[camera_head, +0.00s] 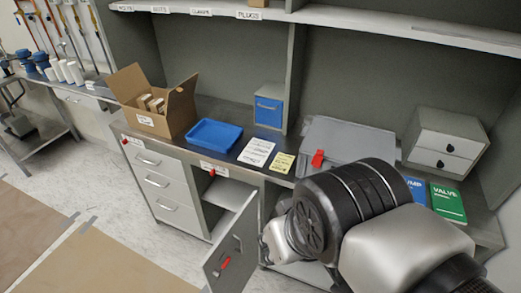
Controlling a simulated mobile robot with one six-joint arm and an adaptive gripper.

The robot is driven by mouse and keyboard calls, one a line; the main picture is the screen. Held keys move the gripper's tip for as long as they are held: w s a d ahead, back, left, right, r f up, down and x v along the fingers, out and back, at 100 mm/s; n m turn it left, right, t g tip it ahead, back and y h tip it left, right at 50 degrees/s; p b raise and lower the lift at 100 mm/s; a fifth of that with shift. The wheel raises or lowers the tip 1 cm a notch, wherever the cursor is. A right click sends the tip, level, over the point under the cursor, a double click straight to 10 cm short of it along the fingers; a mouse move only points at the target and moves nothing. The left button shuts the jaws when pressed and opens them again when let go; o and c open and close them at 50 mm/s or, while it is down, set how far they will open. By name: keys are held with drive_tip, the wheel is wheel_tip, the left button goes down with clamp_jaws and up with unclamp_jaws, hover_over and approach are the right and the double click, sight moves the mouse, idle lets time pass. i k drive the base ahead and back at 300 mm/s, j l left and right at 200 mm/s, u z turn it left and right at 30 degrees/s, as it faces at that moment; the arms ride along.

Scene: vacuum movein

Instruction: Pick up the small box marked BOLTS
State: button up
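No box that I can read as BOLTS shows. An open cardboard box (153,121) stands on the bench at the left, its flaps up. Several small light boxes (151,103) stand inside it, too small for me to read any marking, and their lower parts are hidden by the box wall. My arm fills the lower right, in front of the bench. My gripper's fingers do not show.
A blue tray (213,135) and paper sheets lie right of the cardboard box. A grey case (346,138) and white drawer unit (443,143) stand farther right. A cabinet door (232,252) hangs open below the bench. The shelf above carries labels.

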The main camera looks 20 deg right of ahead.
sight(143, 102)
drive_tip(key=i+j+z, duration=0.1)
drive_tip(key=j, duration=0.3)
drive_tip(key=i+j+z, duration=0.1)
drive_tip(key=j, duration=0.3)
drive_tip(key=i+j+z, duration=0.15)
drive_tip(key=j, duration=0.3)
drive_tip(key=i+j+z, duration=0.1)
drive_tip(key=j, duration=0.3)
drive_tip(key=i+j+z, duration=0.15)
drive_tip(key=i+j, duration=0.15)
drive_tip(key=i+j+z, duration=0.1)
drive_tip(key=i+j, duration=0.15)
drive_tip(key=j, duration=0.2)
drive_tip(key=i+j+z, duration=0.3)
drive_tip(key=i+j, duration=0.15)
drive_tip(key=j, duration=0.35)
